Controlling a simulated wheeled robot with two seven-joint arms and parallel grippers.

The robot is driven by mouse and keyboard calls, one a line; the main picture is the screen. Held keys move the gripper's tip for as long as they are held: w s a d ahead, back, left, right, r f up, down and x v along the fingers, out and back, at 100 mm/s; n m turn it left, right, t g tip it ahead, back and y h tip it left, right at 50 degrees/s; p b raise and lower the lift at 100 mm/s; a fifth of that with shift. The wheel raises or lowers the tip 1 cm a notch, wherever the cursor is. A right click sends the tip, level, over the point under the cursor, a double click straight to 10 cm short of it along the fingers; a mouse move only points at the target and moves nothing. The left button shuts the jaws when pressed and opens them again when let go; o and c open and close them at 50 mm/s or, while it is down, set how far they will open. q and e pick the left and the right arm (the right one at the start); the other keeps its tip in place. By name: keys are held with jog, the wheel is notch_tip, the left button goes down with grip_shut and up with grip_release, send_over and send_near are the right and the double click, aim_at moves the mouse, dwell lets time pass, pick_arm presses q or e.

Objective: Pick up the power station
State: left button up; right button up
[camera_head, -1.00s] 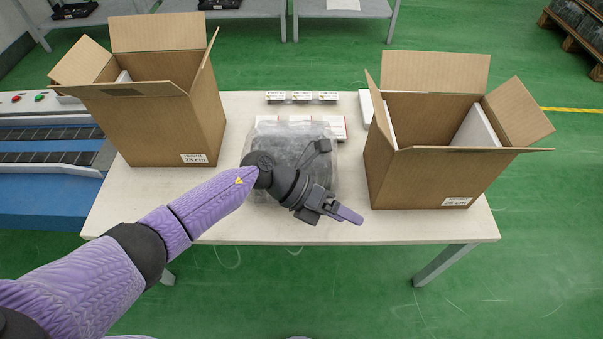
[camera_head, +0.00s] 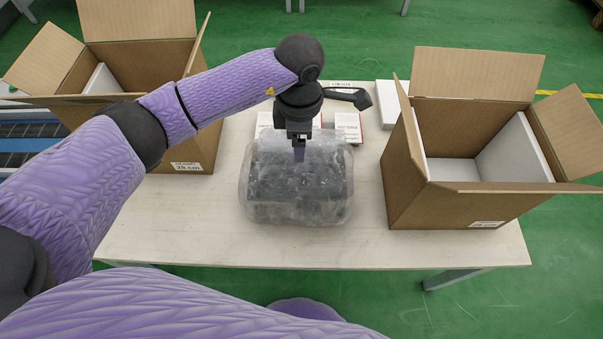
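The power station (camera_head: 297,190) is a dark block wrapped in clear bubble wrap, lying on the middle of the white table (camera_head: 180,235). My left gripper (camera_head: 299,152) points down over the back part of its top. The fingers are seen edge-on, so their opening is unclear, as is whether they touch the wrap. My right gripper is not in view.
Open cardboard boxes stand left (camera_head: 190,150) and right (camera_head: 440,205) of the power station, with white inserts inside. Small red-and-white cartons (camera_head: 347,127) lie behind it. The front strip of the table is clear.

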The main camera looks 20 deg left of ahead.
aim_at(298, 181)
pick_arm(q)
jog(key=f+b, duration=0.1)
jog(key=f, duration=0.1)
jog(key=f+b, duration=0.1)
jog(key=f, duration=0.2)
jog(key=f+b, duration=0.1)
jog(key=f, duration=0.2)
jog(key=shift+a, duration=0.25)
jog(key=shift+r, duration=0.1)
jog(key=shift+c, duration=0.8)
grip_shut()
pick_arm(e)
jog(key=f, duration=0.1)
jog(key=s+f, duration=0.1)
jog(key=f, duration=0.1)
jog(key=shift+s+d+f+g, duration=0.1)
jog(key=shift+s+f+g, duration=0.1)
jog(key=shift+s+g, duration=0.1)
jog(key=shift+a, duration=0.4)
pick_arm(q)
jog(key=shift+w+r, duration=0.1)
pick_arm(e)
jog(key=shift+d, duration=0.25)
